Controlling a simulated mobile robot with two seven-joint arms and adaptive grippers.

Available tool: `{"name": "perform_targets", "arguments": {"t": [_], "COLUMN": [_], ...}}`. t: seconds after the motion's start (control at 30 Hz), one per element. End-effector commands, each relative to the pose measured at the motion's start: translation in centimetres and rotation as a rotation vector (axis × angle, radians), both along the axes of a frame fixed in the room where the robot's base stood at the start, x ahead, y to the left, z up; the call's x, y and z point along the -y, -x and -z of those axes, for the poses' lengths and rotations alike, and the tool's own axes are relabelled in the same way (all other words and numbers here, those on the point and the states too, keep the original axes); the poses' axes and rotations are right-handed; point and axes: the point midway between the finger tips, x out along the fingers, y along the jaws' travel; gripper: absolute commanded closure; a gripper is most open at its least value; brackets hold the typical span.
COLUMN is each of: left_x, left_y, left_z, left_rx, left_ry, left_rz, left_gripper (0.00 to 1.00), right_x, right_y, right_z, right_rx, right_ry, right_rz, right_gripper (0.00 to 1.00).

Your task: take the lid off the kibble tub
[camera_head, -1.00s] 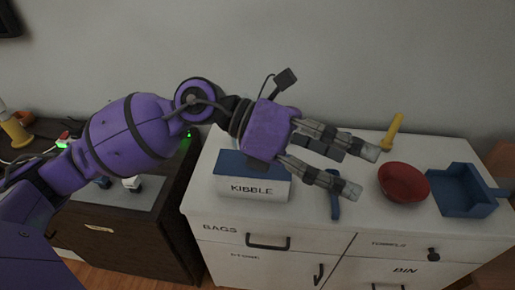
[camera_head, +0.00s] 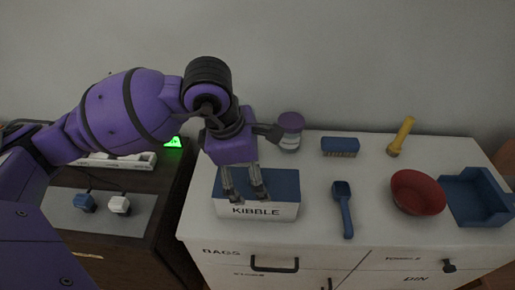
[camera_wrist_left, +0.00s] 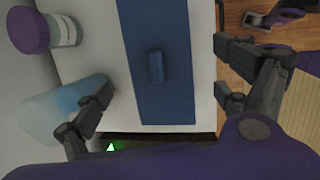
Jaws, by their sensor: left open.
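The kibble tub (camera_head: 275,211) is a white box marked KIBBLE on the white cabinet top. Its blue lid (camera_head: 285,184) lies on it, and the lid also shows in the left wrist view (camera_wrist_left: 160,108). A small raised blue handle (camera_wrist_left: 156,66) sits on the lid in the left wrist view; in the head view I cannot make it out behind the fingers. My left gripper (camera_head: 246,196) points down over the lid. Its fingers are spread and empty, also in the left wrist view (camera_wrist_left: 160,85), with the handle between them in the picture.
A purple-topped jar (camera_head: 290,133) stands behind the tub. To the right are a blue scoop (camera_head: 343,205), a blue brush (camera_head: 340,146), a yellow object (camera_head: 402,136), a red bowl (camera_head: 418,192) and a blue tray (camera_head: 472,197). A dark, lower cabinet stands left.

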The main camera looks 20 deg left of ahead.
Motion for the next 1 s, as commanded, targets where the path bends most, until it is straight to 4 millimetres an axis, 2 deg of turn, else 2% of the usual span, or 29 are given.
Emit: {"name": "perform_targets", "arguments": {"t": [0.23,0.53,1.0], "left_x": [0.9,1.0,1.0], "left_y": [-0.7,-0.8,-0.8], "left_z": [3.2,3.7,3.7], "left_rx": [-0.001,0.000,-0.002], "left_ry": [0.003,0.003,0.002], "left_rz": [0.000,0.001,0.000], "left_gripper": [0.08,0.08,0.70], "right_x": [-0.5,-0.5,-0.5], "right_y": [-0.6,-0.7,-0.7], "right_z": [-0.7,-0.8,-0.8], "right_rx": [0.016,0.018,0.019], "right_ry": [-0.010,-0.011,-0.011], "right_rz": [0.006,0.006,0.006], "right_gripper": [0.60,0.60,0.60]}}
